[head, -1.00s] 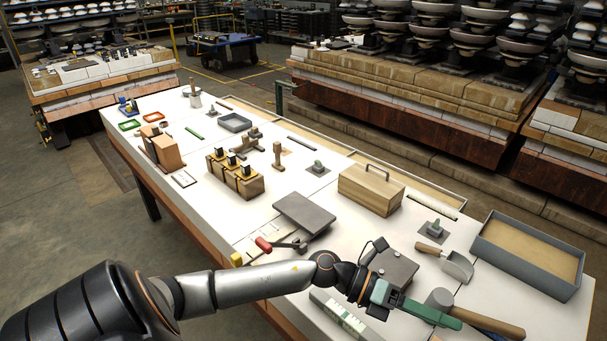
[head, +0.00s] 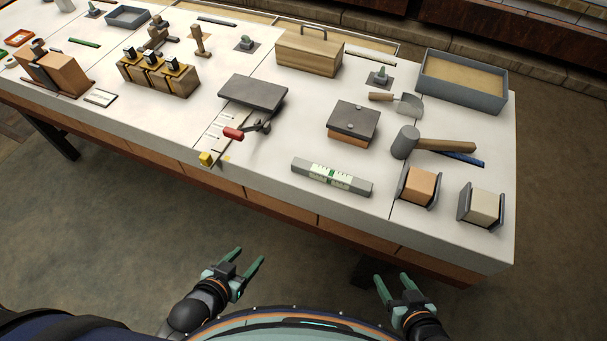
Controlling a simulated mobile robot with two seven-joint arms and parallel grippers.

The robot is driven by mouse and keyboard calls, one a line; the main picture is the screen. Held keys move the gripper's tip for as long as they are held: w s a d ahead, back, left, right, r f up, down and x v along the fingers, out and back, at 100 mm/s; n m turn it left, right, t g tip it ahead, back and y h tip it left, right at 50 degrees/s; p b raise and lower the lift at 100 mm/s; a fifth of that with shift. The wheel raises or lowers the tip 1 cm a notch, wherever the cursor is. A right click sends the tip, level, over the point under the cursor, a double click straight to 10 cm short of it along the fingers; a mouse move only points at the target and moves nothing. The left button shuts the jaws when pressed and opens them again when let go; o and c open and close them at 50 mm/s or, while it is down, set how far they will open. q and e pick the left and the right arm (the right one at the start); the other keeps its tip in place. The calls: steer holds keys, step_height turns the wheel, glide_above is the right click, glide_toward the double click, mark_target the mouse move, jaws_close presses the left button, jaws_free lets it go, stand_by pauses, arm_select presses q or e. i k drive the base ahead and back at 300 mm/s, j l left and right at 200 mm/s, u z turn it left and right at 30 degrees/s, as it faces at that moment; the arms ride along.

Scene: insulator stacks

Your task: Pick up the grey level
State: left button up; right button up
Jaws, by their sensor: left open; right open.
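The grey level (head: 331,177) lies flat near the front edge of the white table, with a pale label and green vial at its middle. Nothing covers it. My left gripper (head: 247,263) is open and empty, in front of the table and below left of the level in the picture. My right gripper (head: 391,284) is open and empty, also in front of the table, below right of the level. Neither gripper touches anything.
A mallet (head: 431,144) and a block with a dark top (head: 353,121) lie behind the level. Bookend-like holders with an orange block (head: 420,186) and a pale block (head: 482,207) stand to its right. The white table (head: 285,150) is clear just around the level.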

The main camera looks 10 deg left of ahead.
mark_target(359, 187)
steer(key=l+u, duration=0.1)
steer(key=u, duration=1.5)
steer(key=k+l+u, duration=0.15)
steer(key=k+l, duration=0.3)
steer(key=k, duration=0.1)
